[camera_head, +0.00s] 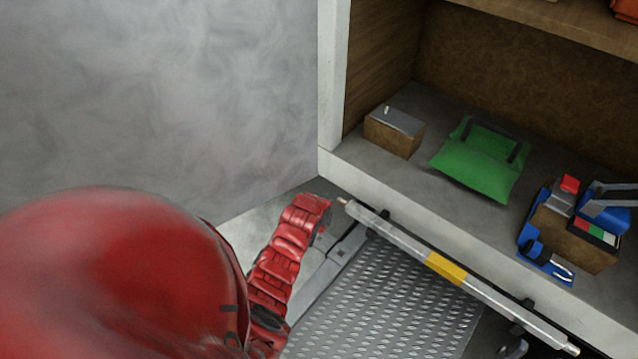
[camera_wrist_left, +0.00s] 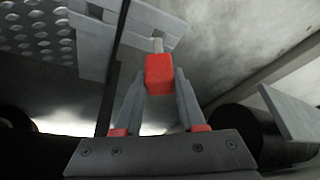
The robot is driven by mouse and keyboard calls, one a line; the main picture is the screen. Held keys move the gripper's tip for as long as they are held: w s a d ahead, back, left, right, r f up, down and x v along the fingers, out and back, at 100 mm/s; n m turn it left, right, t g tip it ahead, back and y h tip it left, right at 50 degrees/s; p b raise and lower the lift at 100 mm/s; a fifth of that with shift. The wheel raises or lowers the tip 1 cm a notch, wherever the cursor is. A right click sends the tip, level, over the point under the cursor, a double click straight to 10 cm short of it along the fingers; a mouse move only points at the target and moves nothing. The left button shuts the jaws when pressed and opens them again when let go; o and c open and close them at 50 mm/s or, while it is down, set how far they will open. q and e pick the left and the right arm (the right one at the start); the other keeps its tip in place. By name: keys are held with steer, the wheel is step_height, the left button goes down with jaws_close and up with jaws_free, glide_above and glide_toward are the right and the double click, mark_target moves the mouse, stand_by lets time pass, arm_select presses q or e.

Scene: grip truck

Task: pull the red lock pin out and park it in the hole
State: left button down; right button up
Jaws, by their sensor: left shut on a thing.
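The red lock pin (camera_wrist_left: 159,75) shows in the left wrist view as a red block-shaped head with a short pale shank above it. My left gripper (camera_wrist_left: 160,84) is shut on the head, one grey finger on each side. The shank reaches the grey metal bracket (camera_wrist_left: 122,36); I cannot tell how deep it sits in it. In the head view my red arm hides the pin and the fingertips. I cannot make out the parking hole for certain. My right gripper is in neither view.
A silver bar with a yellow band (camera_head: 446,268) runs along the shelf edge (camera_head: 440,225), above a perforated metal step (camera_head: 385,305). The shelf holds a brown box (camera_head: 393,138), a green bag (camera_head: 480,165) and a blue tool holder (camera_head: 535,235). A grey wall (camera_head: 160,90) stands left.

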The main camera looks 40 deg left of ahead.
mark_target(319, 232)
arm_select(q)
steer(key=shift+f+b, duration=0.5)
steer(key=shift+f, duration=0.35)
steer(key=shift+f+b, duration=0.85)
steer(key=shift+f, duration=0.85)
steer(key=shift+f, duration=0.2)
steer(key=shift+c, duration=2.1)
jaws_free()
steer(key=v, duration=1.7)
steer(key=shift+s+r+b, duration=0.15)
steer(key=shift+b, duration=0.25)
steer(key=shift+d, duration=0.15)
